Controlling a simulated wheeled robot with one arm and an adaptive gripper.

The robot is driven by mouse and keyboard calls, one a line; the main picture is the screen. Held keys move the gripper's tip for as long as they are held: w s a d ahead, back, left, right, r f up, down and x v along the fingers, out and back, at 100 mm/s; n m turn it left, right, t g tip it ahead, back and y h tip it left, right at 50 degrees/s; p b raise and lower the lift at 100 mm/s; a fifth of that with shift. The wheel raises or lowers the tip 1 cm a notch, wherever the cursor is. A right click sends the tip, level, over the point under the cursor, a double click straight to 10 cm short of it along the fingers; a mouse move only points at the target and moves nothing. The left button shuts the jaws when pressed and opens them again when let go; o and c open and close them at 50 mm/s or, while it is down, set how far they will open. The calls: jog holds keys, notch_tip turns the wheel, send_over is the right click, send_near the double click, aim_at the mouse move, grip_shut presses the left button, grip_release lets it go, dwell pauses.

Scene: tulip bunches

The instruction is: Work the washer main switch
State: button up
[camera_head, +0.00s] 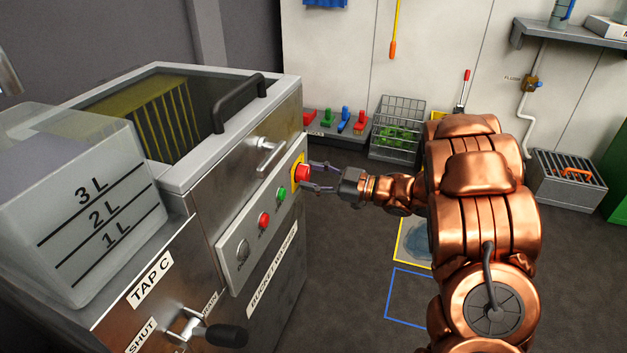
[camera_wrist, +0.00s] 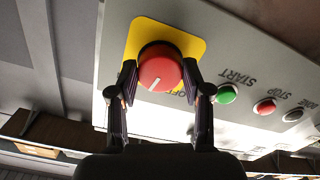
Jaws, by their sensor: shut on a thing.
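The washer main switch is a round red knob (camera_head: 303,173) on a yellow plate (camera_head: 295,178), at the far end of the control panel on the washer's side. In the wrist view the red knob (camera_wrist: 160,69) has a white pointer line slanting to the lower left, and the yellow plate (camera_wrist: 187,45) shows behind it. My gripper (camera_head: 313,178) reaches the knob from the right. In the wrist view its two fingers (camera_wrist: 160,88) are closed against the knob's left and right sides. The lettering under the knob is partly hidden by a finger.
A door handle (camera_head: 270,155) sticks out above the panel. A wire basket (camera_head: 398,128) stands by the wall. Open floor lies right of the washer.

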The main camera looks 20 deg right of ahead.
jog(key=n+b, duration=0.1)
jog(key=n, duration=0.1)
jog(key=n+b, duration=0.1)
jog(key=shift+f+n, duration=0.2)
jog(key=shift+n, duration=0.2)
jog(key=n+b, duration=0.2)
jog(key=n, duration=0.1)
jog(key=shift+n+b, duration=0.3)
jog(key=shift+b, duration=0.05)
jog(key=shift+r+n+b, duration=0.2)
jog(key=shift+n+b, duration=1.1)
jog(key=shift+n, duration=0.6)
jog(key=o, duration=1.2)
jog(key=shift+r, duration=0.1)
jog(key=shift+c, duration=0.2)
jog(key=shift+d, duration=0.1)
jog(key=v, duration=1.1)
jog(key=shift+s+d, duration=0.2)
jog(key=shift+d, duration=0.1)
